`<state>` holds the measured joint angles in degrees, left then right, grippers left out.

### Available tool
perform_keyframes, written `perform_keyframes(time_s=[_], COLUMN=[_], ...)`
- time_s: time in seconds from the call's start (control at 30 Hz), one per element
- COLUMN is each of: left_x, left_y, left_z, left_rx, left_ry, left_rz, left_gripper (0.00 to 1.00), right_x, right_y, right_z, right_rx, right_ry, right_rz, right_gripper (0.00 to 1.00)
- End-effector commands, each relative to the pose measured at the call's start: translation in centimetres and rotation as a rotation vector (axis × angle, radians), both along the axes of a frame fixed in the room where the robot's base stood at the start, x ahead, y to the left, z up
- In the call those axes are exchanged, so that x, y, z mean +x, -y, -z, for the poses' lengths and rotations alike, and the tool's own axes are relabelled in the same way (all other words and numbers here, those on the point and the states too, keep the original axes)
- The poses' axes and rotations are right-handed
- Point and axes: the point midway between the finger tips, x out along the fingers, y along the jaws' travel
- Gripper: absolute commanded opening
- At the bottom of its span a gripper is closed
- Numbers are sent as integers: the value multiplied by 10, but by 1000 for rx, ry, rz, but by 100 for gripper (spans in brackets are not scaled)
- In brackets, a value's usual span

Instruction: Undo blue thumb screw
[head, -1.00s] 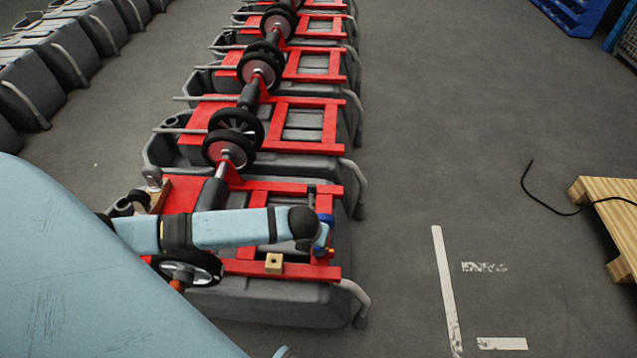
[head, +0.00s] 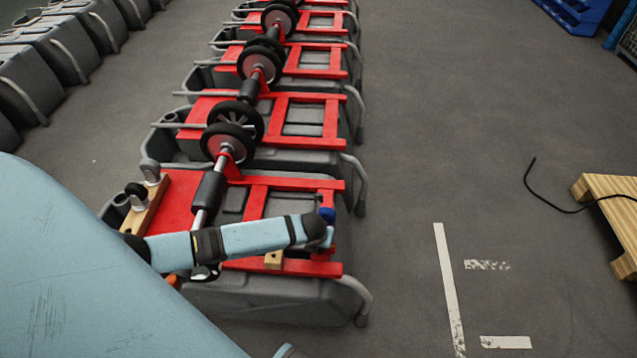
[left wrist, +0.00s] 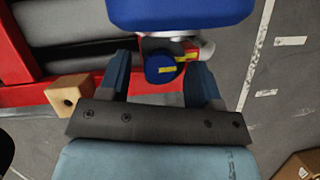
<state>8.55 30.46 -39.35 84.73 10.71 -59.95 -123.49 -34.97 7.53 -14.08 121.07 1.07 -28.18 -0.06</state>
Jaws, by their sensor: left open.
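A round blue knob with a yellow bar across it, which looks like the blue thumb screw (left wrist: 159,69), shows between my fingers in the left wrist view. My left gripper (left wrist: 160,80) is open, one finger on each side of the knob; I cannot tell whether either touches it. In the head view my left gripper (head: 326,238) is over the right end of the nearest red frame (head: 300,267), and its wrist hides the knob. A larger blue part (left wrist: 180,12) fills the top of the left wrist view, and also shows in the head view (head: 327,214). My right gripper is not in view.
A small wooden block with a hole (head: 273,259) sits on the red frame beside my left forearm. More grey tanks (head: 310,115) with red frames and wheels stand in a row behind.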

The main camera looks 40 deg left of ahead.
Motion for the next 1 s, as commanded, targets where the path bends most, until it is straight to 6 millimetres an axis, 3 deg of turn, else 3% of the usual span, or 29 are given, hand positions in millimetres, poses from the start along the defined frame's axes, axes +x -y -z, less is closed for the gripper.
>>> perform_keyframes(time_s=[0.13, 0.33, 0.67, 1.0], left_x=[0, 0, 0, 1], left_y=[0, 0, 1, 2], left_z=[0, 0, -3, -7], left_rx=[0, 0, -2, 1], left_ry=[0, 0, 1, -1], left_rz=[0, 0, -33, -245], left_gripper=[56, 10, 9, 9], right_x=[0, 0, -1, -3], right_y=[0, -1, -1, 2], right_z=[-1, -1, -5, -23], right_rx=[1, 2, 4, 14], right_ry=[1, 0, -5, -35], right_rz=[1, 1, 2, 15], right_gripper=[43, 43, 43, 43])
